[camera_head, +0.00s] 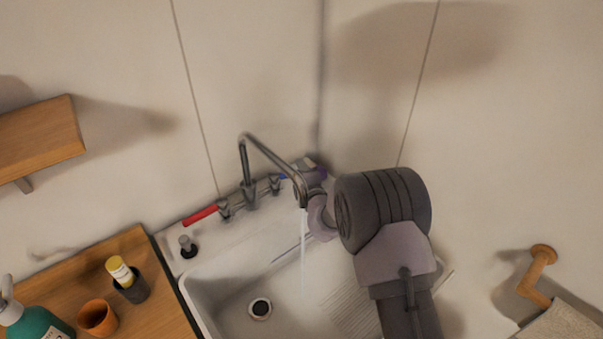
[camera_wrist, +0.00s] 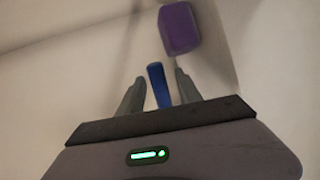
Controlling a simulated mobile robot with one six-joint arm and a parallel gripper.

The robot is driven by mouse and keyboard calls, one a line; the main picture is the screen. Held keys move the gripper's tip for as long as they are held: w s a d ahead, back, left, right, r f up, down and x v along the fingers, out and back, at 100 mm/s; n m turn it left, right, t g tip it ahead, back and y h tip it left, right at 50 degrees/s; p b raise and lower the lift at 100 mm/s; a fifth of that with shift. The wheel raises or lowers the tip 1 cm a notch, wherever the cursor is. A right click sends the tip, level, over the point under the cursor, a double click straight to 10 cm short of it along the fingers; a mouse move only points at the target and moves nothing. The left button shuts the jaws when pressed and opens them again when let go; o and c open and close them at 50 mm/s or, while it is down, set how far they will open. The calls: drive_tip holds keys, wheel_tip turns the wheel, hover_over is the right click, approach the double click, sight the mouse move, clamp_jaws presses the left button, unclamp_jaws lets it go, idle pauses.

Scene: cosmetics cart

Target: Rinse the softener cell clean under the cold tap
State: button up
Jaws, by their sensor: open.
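The tap (camera_head: 245,165) has a tall curved metal spout, and a thin stream of water (camera_head: 303,250) falls from it into the sink. Its blue cold lever (camera_head: 283,177) is at the right; in the wrist view the blue lever (camera_wrist: 160,85) stands between the fingers of my gripper (camera_wrist: 159,76). My gripper is open around it, with gaps visible on both sides. A purple rounded block (camera_wrist: 179,28) sits just beyond the fingertips. I cannot tell whether it is the softener cell. My arm hides part of the area behind the spout in the head view.
The white sink (camera_head: 215,290) has a drain (camera_head: 260,309) and a ribbed right side. A red lever (camera_head: 200,216) is at the tap's left. A wooden counter (camera_head: 75,275) holds a green bottle (camera_head: 38,322), an orange cup (camera_head: 97,318) and a dark holder (camera_head: 134,290).

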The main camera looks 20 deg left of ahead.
drive_tip(key=p+v, duration=0.4)
drive_tip(key=v, duration=1.3)
drive_tip(key=shift+s, duration=0.2)
drive_tip(key=shift+d, duration=0.15)
drive_tip(key=shift+c, duration=0.2)
